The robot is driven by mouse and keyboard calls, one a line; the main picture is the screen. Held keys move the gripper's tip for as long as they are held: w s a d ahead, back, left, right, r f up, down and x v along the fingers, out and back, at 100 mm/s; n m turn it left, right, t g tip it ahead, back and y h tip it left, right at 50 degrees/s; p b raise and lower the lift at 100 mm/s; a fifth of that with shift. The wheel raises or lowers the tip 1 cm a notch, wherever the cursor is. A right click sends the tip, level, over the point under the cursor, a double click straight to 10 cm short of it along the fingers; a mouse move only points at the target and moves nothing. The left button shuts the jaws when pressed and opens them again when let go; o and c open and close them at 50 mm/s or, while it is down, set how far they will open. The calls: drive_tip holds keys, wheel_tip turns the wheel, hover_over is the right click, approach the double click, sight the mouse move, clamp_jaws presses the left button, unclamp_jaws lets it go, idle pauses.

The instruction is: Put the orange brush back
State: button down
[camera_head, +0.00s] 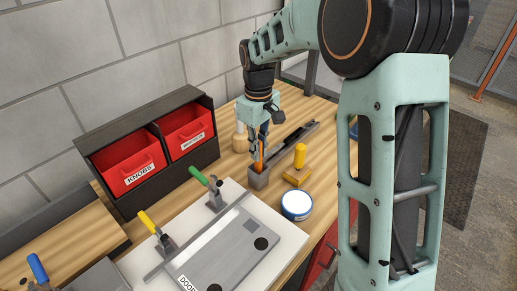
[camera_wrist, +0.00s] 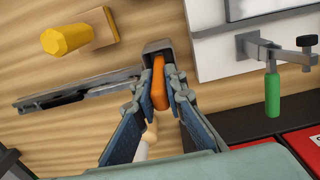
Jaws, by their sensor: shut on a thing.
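The orange brush (camera_head: 259,162) is upright between the fingers of my gripper (camera_head: 260,147). In the wrist view my gripper (camera_wrist: 161,80) is shut on the orange brush (camera_wrist: 158,86), one finger on each side. The brush's lower end is at the small grey holder (camera_head: 258,181) on the wooden bench. The holder also shows in the wrist view (camera_wrist: 157,46), just beyond the fingertips. I cannot tell how deep the brush sits in it. The bristles are hidden.
A wooden block with a yellow handle (camera_head: 298,160) and a white-topped blue can (camera_head: 297,204) stand right of the holder. A long dark rail (camera_head: 297,136) lies behind it. Red bins (camera_head: 187,131) and a clamp with a green handle (camera_head: 198,175) are on the left.

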drive_tip(key=shift+f, duration=0.1)
drive_tip(key=c, duration=2)
unclamp_jaws()
wheel_tip(320, 180, up, 12)
drive_tip(key=shift+r, duration=0.2)
